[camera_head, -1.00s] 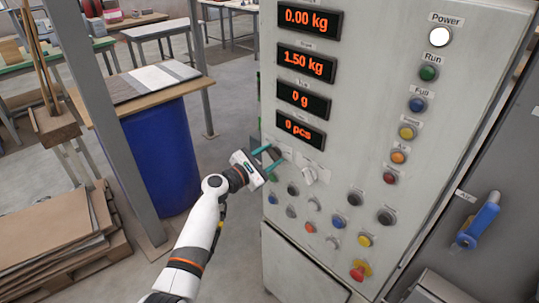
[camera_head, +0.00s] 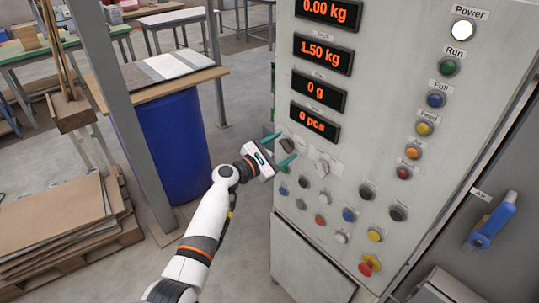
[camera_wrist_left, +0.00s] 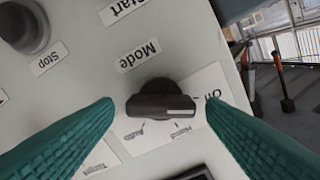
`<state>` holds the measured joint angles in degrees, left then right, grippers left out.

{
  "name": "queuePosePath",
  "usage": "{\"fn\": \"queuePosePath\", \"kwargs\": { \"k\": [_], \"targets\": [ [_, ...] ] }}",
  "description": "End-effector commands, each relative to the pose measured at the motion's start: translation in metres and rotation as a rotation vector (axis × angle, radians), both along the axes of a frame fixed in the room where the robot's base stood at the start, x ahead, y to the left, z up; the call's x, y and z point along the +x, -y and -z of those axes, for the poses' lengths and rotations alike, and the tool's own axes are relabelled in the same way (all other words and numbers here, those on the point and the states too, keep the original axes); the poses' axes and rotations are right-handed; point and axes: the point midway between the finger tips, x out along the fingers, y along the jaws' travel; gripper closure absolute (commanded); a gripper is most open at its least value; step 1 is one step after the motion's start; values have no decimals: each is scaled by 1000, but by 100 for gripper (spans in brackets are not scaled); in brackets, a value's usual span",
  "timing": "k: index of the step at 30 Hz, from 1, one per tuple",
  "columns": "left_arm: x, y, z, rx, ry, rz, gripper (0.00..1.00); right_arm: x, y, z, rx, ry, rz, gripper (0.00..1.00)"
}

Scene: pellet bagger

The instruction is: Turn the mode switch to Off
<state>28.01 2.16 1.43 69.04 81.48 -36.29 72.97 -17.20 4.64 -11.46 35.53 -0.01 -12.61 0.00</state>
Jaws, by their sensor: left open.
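The mode switch (camera_wrist_left: 160,103) is a dark turn knob on the pale control panel. In the left wrist view it sits between my two teal fingers, with a gap on each side. A pale line marks the right part of its bar. A "Mode" label (camera_wrist_left: 138,57) is above it; a position plate (camera_wrist_left: 180,122) with several words lies around it, partly hidden by my right-hand finger. In the head view the switch (camera_head: 287,145) is small, below the "0 pcs" display. My left gripper (camera_head: 280,149) is open around it. My right gripper is not in view.
In the left wrist view a dark stop button (camera_wrist_left: 24,27) is at the upper left. A blue barrel (camera_head: 175,150) stands left of the arm.

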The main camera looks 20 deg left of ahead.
Motion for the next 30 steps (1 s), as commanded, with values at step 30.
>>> {"fn": "queuePosePath", "kwargs": {
  "k": [30],
  "targets": [
    [-96, -64, 1, 0, -2, 0, 35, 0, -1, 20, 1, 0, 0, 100]
  ]
}}
